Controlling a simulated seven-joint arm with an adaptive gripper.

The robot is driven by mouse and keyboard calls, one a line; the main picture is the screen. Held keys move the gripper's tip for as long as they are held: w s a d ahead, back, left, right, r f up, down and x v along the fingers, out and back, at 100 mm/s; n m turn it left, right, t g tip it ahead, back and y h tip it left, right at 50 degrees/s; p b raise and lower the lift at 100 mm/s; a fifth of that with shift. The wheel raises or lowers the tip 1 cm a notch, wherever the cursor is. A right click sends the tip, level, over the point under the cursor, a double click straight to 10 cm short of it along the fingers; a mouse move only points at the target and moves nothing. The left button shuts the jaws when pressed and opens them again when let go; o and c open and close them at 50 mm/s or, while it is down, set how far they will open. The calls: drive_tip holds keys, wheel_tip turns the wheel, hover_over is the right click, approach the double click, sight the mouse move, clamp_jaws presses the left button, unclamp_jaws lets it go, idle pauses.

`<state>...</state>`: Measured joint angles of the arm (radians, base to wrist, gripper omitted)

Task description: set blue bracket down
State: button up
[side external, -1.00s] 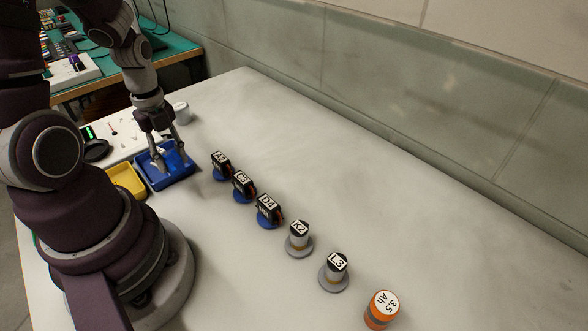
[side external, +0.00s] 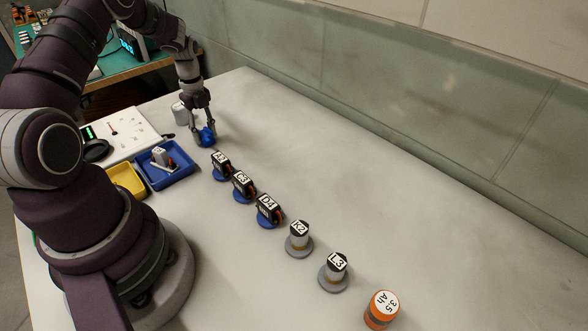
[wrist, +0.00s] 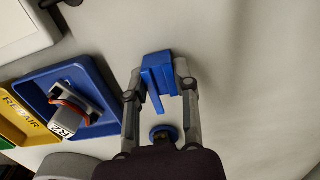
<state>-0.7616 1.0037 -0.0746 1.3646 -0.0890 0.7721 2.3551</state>
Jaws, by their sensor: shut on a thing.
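The blue bracket (wrist: 160,78) is held between the two fingers of my gripper (wrist: 160,82) in the wrist view. In the side view my gripper (side external: 205,130) points down with the blue bracket (side external: 206,136) between its fingertips, over the far part of the white table, just beyond the servo labelled A3. My gripper is shut on the bracket. I cannot tell whether the bracket touches the table.
A row runs toward the front right: servos A3 (side external: 221,160), C3 (side external: 243,184) and D4 (side external: 268,208) on blue bases, cylinders K2 (side external: 299,235) and L3 (side external: 336,266), then an orange cylinder (side external: 382,309). A blue tray (side external: 183,176) and yellow tray (side external: 127,182) sit left. The table's right is clear.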

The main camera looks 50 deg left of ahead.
sight(205, 132)
drive_tip(key=shift+f, duration=0.1)
drive_tip(key=o, duration=0.7)
drive_tip(key=shift+o, duration=0.2)
wheel_tip(205, 132, up, 12)
drive_tip(key=d+r+n+t, duration=0.2)
drive_tip(key=d+r+n, duration=0.6)
drive_tip(key=d, duration=0.4)
drive_tip(key=s+d+n+t, duration=0.3)
drive_tip(key=s+d+n, duration=0.4)
drive_tip(key=d+n, duration=0.2)
drive_tip(key=shift+s+d+r+n+t, duration=0.2)
drive_tip(key=shift+s+n+t, duration=0.1)
drive_tip(key=shift+n, duration=0.2)
